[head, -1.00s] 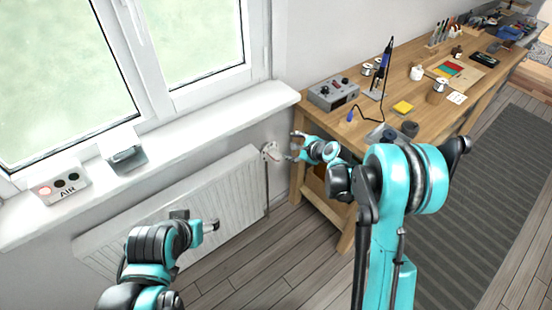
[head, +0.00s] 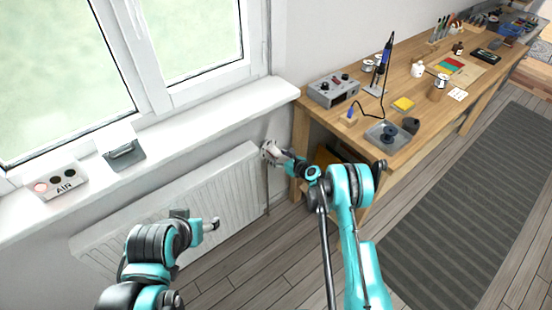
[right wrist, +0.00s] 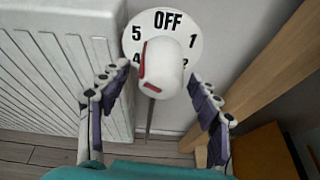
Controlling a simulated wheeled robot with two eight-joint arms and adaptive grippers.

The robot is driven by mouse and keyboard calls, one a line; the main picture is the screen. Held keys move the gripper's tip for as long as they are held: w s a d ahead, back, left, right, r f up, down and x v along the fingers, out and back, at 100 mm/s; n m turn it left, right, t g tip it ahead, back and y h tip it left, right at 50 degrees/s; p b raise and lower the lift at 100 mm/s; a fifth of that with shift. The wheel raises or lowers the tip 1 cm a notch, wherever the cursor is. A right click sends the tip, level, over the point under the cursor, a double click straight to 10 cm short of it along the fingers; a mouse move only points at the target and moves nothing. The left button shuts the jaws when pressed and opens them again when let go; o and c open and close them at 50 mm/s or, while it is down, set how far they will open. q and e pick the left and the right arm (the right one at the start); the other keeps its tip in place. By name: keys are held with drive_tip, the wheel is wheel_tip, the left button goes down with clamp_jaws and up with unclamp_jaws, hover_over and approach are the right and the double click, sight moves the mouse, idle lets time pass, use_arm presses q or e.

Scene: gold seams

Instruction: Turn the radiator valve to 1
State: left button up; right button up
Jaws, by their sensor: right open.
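The white radiator valve knob (right wrist: 163,68) sits before a round dial plate (right wrist: 188,32) in the right wrist view. OFF is at the top, 1 at the right, 5 and 4 at the left; the lower part is hidden by the knob. The knob's red mark is on its left side, by the 4 and 5. My right gripper (right wrist: 153,77) is open, with one finger on each side of the knob and gaps visible. In the head view, my right gripper (head: 274,153) covers the valve at the radiator's right end. My left gripper (head: 211,225) is in front of the radiator; its jaws are unclear.
The white radiator (head: 232,180) hangs under the windowsill (head: 210,121). The wooden workbench (head: 425,100) stands close on the right, its leg (right wrist: 265,75) beside the valve. An AIR box (head: 61,181) is on the sill.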

drive_tip(key=shift+w+a+f, duration=0.25)
drive_tip(key=shift+w+a, duration=0.15)
drive_tip(key=shift+w, duration=0.15)
drive_tip(key=c, duration=1.2)
drive_tip(key=shift+o, duration=0.2)
drive_tip(key=shift+n, duration=0.3)
drive_tip(key=shift+n+t+h, duration=0.3)
drive_tip(key=shift+n+h, duration=0.2)
drive_tip(key=shift+n, duration=0.1)
drive_tip(key=shift+n+t+h, duration=0.7)
drive_tip(key=shift+n+t, duration=0.1)
drive_tip(key=shift+n, duration=0.7)
